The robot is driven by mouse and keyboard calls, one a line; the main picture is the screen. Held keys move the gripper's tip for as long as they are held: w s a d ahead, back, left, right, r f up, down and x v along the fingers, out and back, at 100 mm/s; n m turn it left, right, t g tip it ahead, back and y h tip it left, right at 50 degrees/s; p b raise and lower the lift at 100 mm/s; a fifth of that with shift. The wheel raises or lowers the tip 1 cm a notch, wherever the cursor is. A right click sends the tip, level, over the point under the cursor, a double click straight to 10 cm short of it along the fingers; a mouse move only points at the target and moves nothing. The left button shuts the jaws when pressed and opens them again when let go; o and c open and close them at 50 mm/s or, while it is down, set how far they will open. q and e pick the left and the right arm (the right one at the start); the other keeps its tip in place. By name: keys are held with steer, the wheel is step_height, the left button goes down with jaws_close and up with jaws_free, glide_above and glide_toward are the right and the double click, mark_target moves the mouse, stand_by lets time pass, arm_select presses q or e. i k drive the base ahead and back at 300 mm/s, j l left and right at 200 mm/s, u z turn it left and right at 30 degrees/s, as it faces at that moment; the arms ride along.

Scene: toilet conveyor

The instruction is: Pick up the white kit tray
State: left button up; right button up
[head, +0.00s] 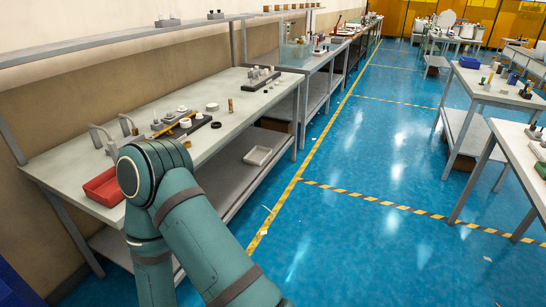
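Part of my teal arm rises from the bottom of the head view in front of the bench, left of the tray. Its links show, but no gripper fingers do. Neither of my grippers is in view, and no gripper is seen near the tray.
The workbench top (235,122) overhangs the shelf. A red bin (104,187), small fittings and a black holder (186,128) stand on it. A bench leg (295,120) rises close right of the tray.

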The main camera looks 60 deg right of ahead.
mark_target(258, 156)
steer(key=k+l+z, duration=0.15)
steer(key=l, duration=0.7)
steer(key=l+z, duration=0.15)
steer(key=l, duration=0.65)
steer(key=k+l+z, duration=0.2)
steer(key=l, duration=0.7)
steer(key=i+l+z, duration=0.15)
steer(key=l, duration=0.65)
steer(key=l+z, duration=0.15)
steer(key=l, duration=0.75)
steer(key=i+l+z, duration=0.15)
steer(key=l, duration=0.65)
